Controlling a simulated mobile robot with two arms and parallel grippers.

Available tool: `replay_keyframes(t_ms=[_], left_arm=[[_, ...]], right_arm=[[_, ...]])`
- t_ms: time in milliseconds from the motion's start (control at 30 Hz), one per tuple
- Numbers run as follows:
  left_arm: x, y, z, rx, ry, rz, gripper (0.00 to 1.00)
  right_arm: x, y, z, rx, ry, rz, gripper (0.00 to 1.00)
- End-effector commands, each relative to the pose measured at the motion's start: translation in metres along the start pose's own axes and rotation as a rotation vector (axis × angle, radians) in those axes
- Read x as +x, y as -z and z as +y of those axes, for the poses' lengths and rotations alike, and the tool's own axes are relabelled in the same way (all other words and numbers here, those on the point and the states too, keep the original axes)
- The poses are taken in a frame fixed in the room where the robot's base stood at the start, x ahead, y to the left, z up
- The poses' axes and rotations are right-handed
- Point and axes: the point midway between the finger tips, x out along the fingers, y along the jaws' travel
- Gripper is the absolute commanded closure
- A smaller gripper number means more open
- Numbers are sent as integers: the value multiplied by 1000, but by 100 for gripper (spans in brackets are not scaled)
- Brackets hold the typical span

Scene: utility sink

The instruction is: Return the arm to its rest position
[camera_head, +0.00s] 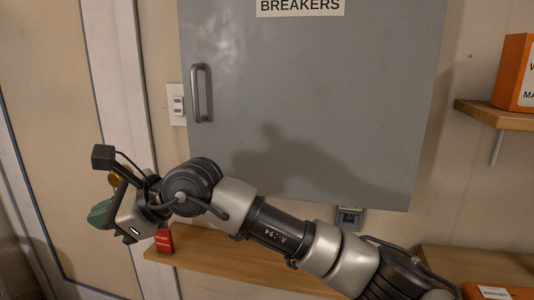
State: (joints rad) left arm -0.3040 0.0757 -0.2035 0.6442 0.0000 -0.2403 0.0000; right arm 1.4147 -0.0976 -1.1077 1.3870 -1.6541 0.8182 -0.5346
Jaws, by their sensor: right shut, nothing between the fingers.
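My right arm (275,226) reaches in from the lower right and stretches left across the front of a grey cabinet. My right gripper (108,215) is at the arm's left end, beside the door frame. It is shut with nothing held. A green shape shows at its fingers; I cannot tell whether it is part of the gripper. My left gripper is not in view.
The grey cabinet door (310,100) labelled BREAKERS is closed, with a handle (201,94) at its left. A wall switch (177,104) is beside it. A wooden shelf (215,262) below holds a red box (164,241). An orange box (515,72) sits on a right shelf (495,114).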

Motion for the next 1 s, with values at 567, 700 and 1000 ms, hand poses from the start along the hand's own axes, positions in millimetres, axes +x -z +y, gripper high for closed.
replay_keyframes(t_ms=[567, 700, 1000], left_arm=[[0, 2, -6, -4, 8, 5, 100], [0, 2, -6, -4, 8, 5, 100], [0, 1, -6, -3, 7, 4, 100]], right_arm=[[-196, 155, -20, 1743, 319, -1616, 100], [-230, 251, 15, 2114, 538, -1845, 100], [-269, 398, 171, -1953, -830, 1496, 100]])
